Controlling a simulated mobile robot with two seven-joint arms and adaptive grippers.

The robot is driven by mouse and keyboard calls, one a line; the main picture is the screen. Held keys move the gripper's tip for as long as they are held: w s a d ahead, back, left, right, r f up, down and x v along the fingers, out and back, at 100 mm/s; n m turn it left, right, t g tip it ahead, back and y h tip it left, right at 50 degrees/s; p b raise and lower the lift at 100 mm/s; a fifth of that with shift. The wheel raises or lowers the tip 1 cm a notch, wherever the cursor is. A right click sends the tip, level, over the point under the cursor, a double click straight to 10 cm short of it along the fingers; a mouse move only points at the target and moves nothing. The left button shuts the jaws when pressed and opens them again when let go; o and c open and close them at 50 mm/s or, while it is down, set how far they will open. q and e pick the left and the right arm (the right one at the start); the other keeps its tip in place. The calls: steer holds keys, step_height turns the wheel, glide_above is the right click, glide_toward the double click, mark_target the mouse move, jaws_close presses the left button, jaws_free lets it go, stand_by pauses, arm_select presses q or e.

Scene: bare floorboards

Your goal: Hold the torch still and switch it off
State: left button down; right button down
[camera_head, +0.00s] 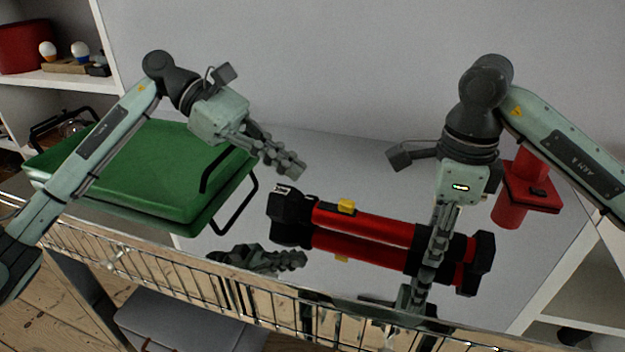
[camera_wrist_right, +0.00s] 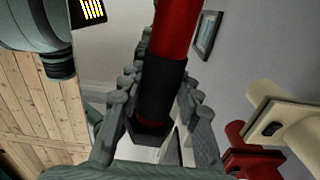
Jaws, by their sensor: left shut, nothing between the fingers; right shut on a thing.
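The torch (camera_head: 365,226) is red with black ends and a yellow switch (camera_head: 346,206) on its upper side. It is lying roughly level over a shiny, mirror-like top that shows its reflection below. My right gripper (camera_head: 433,248) is shut around the torch towards its right end. In the right wrist view the torch (camera_wrist_right: 176,32) runs between the fingers, which press on its black band (camera_wrist_right: 160,88). My left gripper (camera_head: 293,167) is shut and empty, up and left of the switch, apart from the torch. Whether the torch is lit cannot be seen.
A green lidded box (camera_head: 150,165) with black handles stands on the left. A red object with a dark button (camera_head: 515,205) stands at the right, behind my right arm. Shelves (camera_head: 75,82) stand at the back left.

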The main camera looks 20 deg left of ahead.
arm_select(q)
steer(key=shift+v, duration=1.55)
arm_select(e)
steer(key=c, duration=1)
jaws_free()
